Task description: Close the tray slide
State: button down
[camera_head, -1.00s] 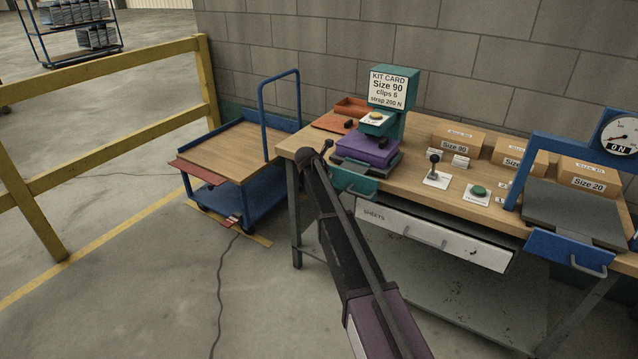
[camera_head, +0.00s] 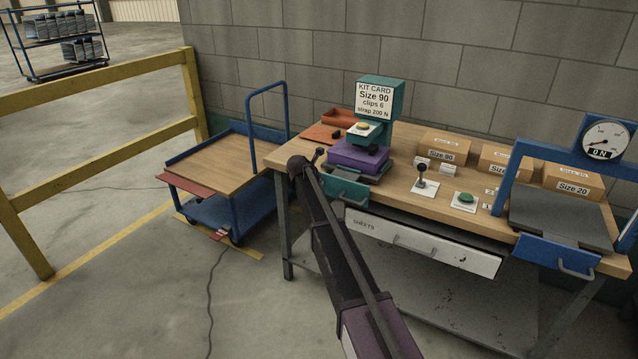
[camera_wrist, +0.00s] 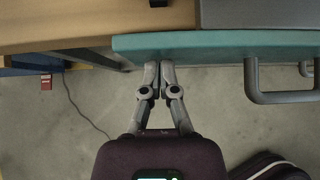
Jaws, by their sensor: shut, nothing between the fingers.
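A teal-fronted tray slide (camera_head: 343,187) with a grey handle sits at the bench's front edge, below the teal press (camera_head: 382,97). In the wrist view its teal front (camera_wrist: 205,47) spans the upper right and stands out past the wooden bench edge, with the handle (camera_wrist: 252,88) to the right of my fingers. My gripper (camera_head: 318,154) is at the left end of the teal front. In the wrist view my gripper (camera_wrist: 159,70) is shut and empty, its fingertips at the front's lower edge. I cannot tell whether they touch it.
A white SHEETS drawer (camera_head: 420,243) juts out under the bench. A blue-fronted drawer (camera_head: 555,255) is below the gauge stand at right. A blue cart (camera_head: 225,160) stands left of the bench, with a yellow railing (camera_head: 100,80) beyond it. The floor in front is open.

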jog(key=s+a+f+p+v, duration=0.1)
jog(key=f+p+v, duration=0.1)
jog(key=p+v, duration=0.5)
jog(key=v, duration=0.6)
jog(key=shift+s, duration=0.25)
jog(key=shift+d+f, duration=0.1)
jog(key=s+d+r+m+g+y+p, duration=0.1)
jog(key=s+d+r+m+g+p, duration=0.1)
jog(key=s+d+m, duration=0.4)
jog(key=s+d+r+m+g+y+p, duration=0.2)
jog(key=s+d+m+p, duration=0.3)
jog(key=s+m, duration=0.8)
jog(key=s+d+r+m+g+y+p, duration=0.1)
jog(key=s+d+m+g+p, duration=0.2)
jog(key=s+d+m, duration=0.5)
jog(key=s+m+p, duration=0.1)
jog(key=s+m, duration=0.1)
jog(key=s, duration=1)
jog(key=shift+s+d+r+m+g+y, duration=0.2)
jog(key=shift+s+r+m+g+y, duration=0.1)
jog(key=shift+s+r+y, duration=0.1)
